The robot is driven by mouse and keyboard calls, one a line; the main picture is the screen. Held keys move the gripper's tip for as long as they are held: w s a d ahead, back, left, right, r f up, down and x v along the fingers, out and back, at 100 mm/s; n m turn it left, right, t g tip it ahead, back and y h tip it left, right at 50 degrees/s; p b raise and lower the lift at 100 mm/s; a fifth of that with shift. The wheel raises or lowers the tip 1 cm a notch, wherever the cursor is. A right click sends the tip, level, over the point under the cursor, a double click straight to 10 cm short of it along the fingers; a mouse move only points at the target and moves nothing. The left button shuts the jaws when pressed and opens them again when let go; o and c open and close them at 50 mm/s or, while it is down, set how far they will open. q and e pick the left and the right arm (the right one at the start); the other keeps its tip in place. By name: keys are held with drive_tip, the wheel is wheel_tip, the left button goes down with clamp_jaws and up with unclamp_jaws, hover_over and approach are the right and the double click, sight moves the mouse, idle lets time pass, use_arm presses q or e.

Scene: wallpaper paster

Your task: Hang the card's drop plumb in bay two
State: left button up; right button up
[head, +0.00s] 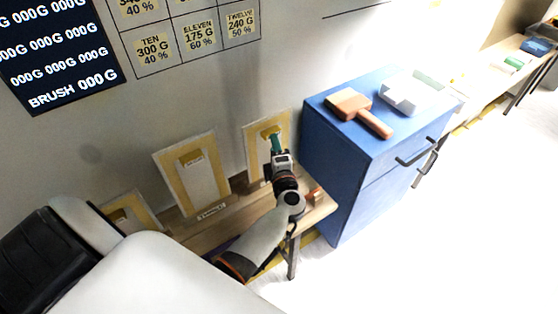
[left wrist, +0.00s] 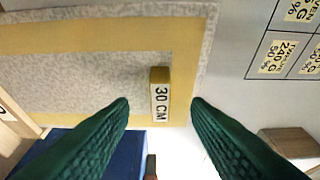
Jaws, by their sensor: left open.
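My left gripper (head: 275,143) is at the rightmost board (head: 252,151) on the bench, by the blue cabinet. In the left wrist view its green fingers (left wrist: 161,104) are open, with a yellow block (left wrist: 160,77) marked "30 CM" between and just beyond the tips. A middle board (head: 200,178) with a yellow border and a tab leans against the wall. Another board (head: 133,213) at left is partly hidden by my arm. My right gripper is not in view.
The wall card (head: 187,33) lists weights and percentages; a dark panel (head: 60,62) reads "BRUSH 000 G". The blue cabinet (head: 345,185) bears a wooden-handled brush (head: 360,112) and a grey item (head: 405,94). A small label (head: 212,210) stands on the bench (head: 230,206). Floor at right is clear.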

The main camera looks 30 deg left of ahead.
sight(272, 119)
use_arm(q)
drive_tip(key=x, duration=0.4)
drive_tip(key=shift+w+a, duration=0.2)
clamp_jaws()
drive_tip(key=shift+r+p, duration=3.55)
drive_tip(key=shift+p, duration=0.15)
